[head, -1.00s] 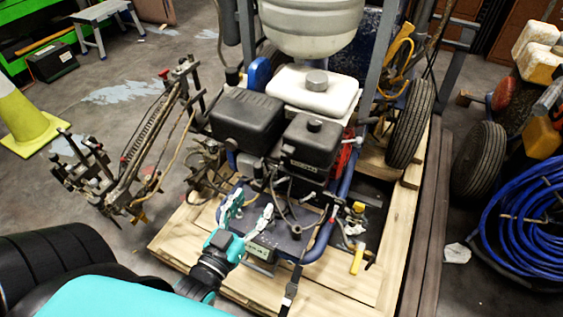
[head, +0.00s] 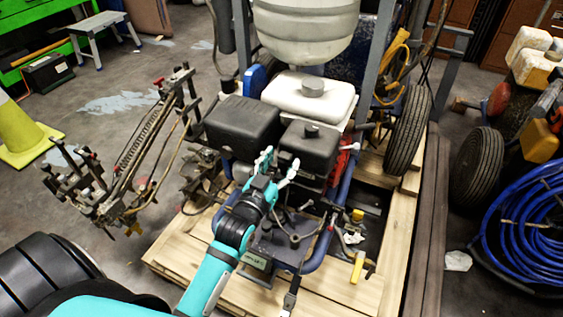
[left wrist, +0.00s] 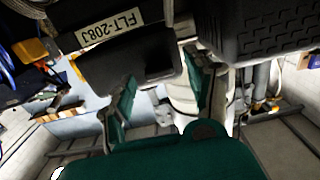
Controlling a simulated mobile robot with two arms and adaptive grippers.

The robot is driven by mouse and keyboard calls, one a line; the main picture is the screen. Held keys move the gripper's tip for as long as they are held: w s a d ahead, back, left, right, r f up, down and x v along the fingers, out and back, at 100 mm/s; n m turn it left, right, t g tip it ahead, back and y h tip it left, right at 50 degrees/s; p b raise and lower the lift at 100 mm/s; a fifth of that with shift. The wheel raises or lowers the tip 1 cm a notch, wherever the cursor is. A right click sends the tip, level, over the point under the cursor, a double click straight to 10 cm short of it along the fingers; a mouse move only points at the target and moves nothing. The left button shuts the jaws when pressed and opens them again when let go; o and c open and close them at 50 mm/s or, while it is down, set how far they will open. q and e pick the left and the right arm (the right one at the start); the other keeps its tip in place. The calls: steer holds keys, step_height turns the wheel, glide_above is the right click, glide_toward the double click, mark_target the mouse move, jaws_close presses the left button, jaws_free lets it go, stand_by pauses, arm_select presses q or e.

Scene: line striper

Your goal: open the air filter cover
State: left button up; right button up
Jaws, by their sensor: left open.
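The air filter cover (head: 309,146) appears to be the black box with a round knob on top, on the right front of the engine. My left gripper (head: 279,165) is open and empty, in front of the cover's lower left side. Its two green fingers (left wrist: 160,75) stand apart in the left wrist view. I cannot tell whether a finger touches the box. My right gripper is not in view.
A ribbed black box (head: 242,122) sits left of the cover, close to my fingers. A white tank (head: 311,92) stands behind. Blue frame tubes (head: 322,245) and cables lie below the gripper. The machine stands on a wooden pallet (head: 396,262).

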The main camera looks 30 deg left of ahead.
arm_select(q)
steer(key=shift+w, duration=0.4)
steer(key=shift+c, duration=0.4)
jaws_close()
